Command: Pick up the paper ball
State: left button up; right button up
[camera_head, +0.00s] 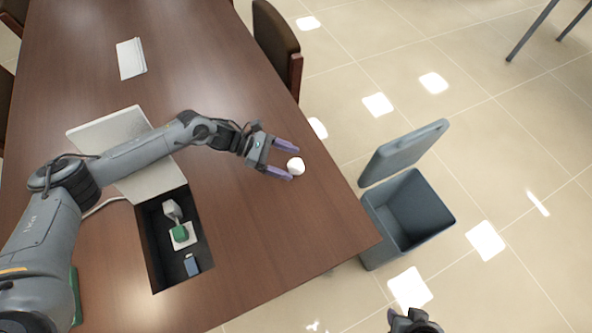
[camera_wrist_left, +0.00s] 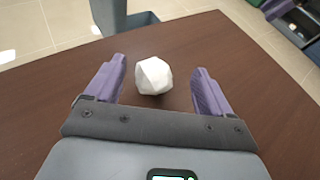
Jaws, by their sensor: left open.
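The white, faceted paper ball (camera_head: 295,165) lies on the brown wooden table (camera_head: 240,220), close to its right edge. My left gripper (camera_head: 287,161) is open, with its purple fingers pointing at the ball. In the left wrist view the ball (camera_wrist_left: 154,76) sits between and slightly beyond the two fingertips (camera_wrist_left: 159,70), with a gap on both sides. The fingers do not grip it. Part of my right gripper (camera_head: 412,322) shows at the bottom edge of the head view; its fingers are not clear.
An open grey-blue bin (camera_head: 415,215) with a raised lid (camera_head: 403,152) stands on the floor right of the table. A recessed socket box (camera_head: 155,250) with an open flap (camera_head: 110,135) lies left of the gripper. A chair (camera_head: 277,45) stands behind. White papers (camera_head: 131,58) lie at the far end.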

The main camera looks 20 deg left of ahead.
aim_at(303, 168)
pick_arm(q)
jog(key=shift+w+f+b, duration=0.25)
jog(key=shift+f+b, duration=0.15)
jog(key=shift+f, duration=0.25)
jog(key=shift+x, duration=2.35)
jog(key=c, duration=1.1)
